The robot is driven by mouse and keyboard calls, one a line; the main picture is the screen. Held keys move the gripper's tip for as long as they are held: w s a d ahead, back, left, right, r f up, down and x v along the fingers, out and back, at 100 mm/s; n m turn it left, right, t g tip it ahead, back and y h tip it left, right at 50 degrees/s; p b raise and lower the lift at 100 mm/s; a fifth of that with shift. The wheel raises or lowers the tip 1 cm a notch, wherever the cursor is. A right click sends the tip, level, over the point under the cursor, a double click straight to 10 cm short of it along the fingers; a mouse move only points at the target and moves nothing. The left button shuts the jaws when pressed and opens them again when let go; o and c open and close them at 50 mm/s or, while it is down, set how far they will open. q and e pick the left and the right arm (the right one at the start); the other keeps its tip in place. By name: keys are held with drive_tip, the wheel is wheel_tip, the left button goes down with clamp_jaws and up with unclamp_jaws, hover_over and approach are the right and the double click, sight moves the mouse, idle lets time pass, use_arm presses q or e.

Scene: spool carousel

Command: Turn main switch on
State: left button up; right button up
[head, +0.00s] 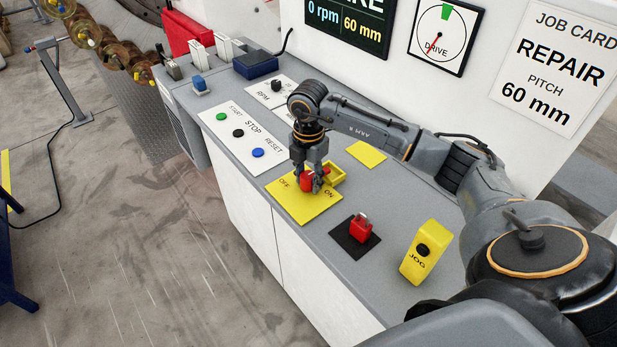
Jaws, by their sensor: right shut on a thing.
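The main switch is a red handle (305,183) on a yellow plate (300,209) marked OFF at the left and ON at the right. The plate lies on the grey counter. My right gripper (315,182) points down over the plate and is shut on the red handle. Its fingers hide part of the handle, so its exact angle between OFF and ON is hard to tell. My left gripper is not in view.
A red padlock (361,229) on a black pad and a yellow JOG pendant (426,252) stand to the right. A button panel (243,140) with START, STOP and RESET lies to the left. A yellow square (366,154) lies behind. The display (348,22) reads 0 rpm, 60 mm.

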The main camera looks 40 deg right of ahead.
sight(309, 174)
drive_tip(key=o, duration=1.2)
drive_tip(key=shift+c, duration=0.2)
wheel_tip(309, 174, up, 12)
drive_tip(key=shift+f, duration=0.1)
